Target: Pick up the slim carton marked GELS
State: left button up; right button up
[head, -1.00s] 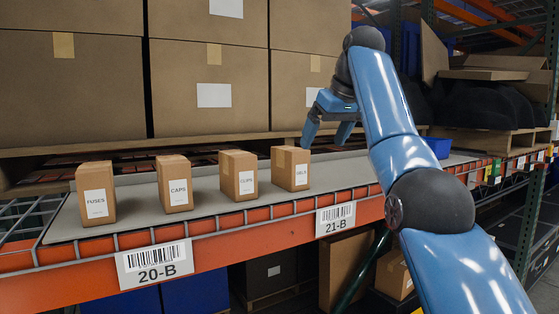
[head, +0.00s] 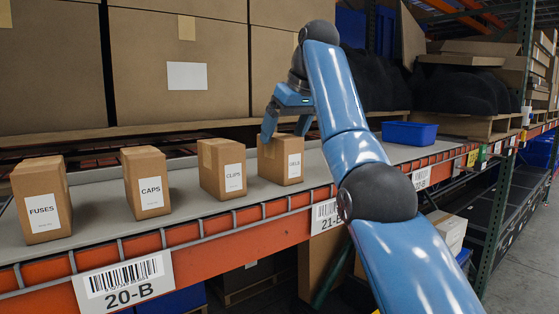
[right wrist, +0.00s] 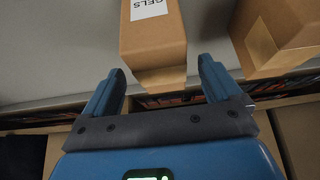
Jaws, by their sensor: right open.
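The slim carton marked GELS (head: 280,168) stands upright on the grey shelf, rightmost in a row of brown cartons. Its white label faces the front. My right gripper (head: 286,131) is open and empty, with its fingers pointing down at the carton's top rear in the head view. In the right wrist view, the GELS carton (right wrist: 153,40) lies ahead of the open right gripper (right wrist: 163,80), roughly in line with the gap between the fingers. Whether a finger touches it cannot be told. My left gripper is not in view.
The CLIPS carton (head: 222,170) stands close to the left of GELS, with CAPS (head: 146,184) and FUSES (head: 42,202) further left. A blue bin (head: 409,133) sits to the right. Large boxes (head: 190,70) stand behind. The shelf between GELS and the bin is clear.

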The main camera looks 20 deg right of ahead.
aim_at(277, 150)
jog(key=shift+w+a+f, duration=0.2)
jog(key=shift+w+f, duration=0.25)
jog(key=shift+f, duration=0.05)
jog(key=shift+w+a+f, duration=0.15)
jog(key=shift+w+f, duration=0.3)
jog(key=shift+f, duration=0.05)
jog(key=shift+w+a+f+p, duration=0.15)
jog(key=shift+f+p, duration=0.2)
jog(key=shift+f, duration=0.6)
jog(key=shift+w+f, duration=0.35)
jog(key=shift+w, duration=0.1)
jog(key=shift+s, duration=0.25)
jog(key=shift+w+f, duration=0.15)
jog(key=shift+f, duration=0.1)
jog(key=shift+r, duration=0.1)
jog(key=shift+c, duration=1)
jog(key=c, duration=1.1)
